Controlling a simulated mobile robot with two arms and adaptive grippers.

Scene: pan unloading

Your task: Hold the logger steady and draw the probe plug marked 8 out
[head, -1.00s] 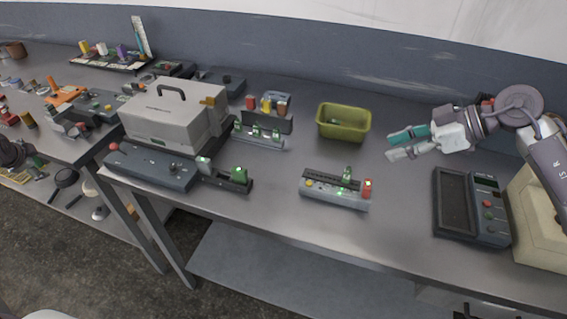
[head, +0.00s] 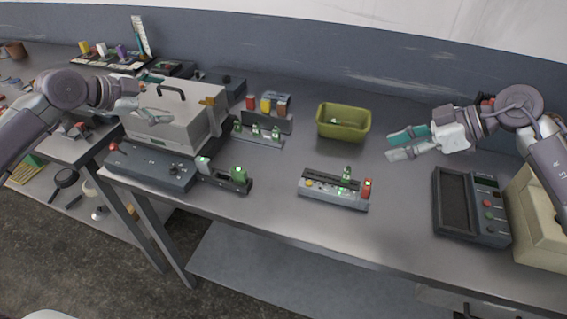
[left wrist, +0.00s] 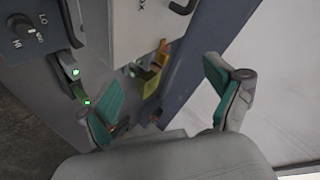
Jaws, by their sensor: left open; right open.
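The logger (head: 322,194) is a grey block lying near the front edge of the table in the head view. A green plug (head: 346,174) and a red plug (head: 367,187) stand at its right part; I cannot read their marks. My left gripper (head: 144,98) is open and empty over the grey case, left of the logger and well apart from it. Its open teal fingers show in the left wrist view (left wrist: 168,100). My right gripper (head: 393,145) is open and empty above the table, behind and right of the logger.
A grey case (head: 160,125) with a handle stands at the left. A dark device with a green plug (head: 239,174) lies before it. An olive bin (head: 343,123) stands behind the logger. A dark meter (head: 471,207) lies at the right. The table around the logger is mostly clear.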

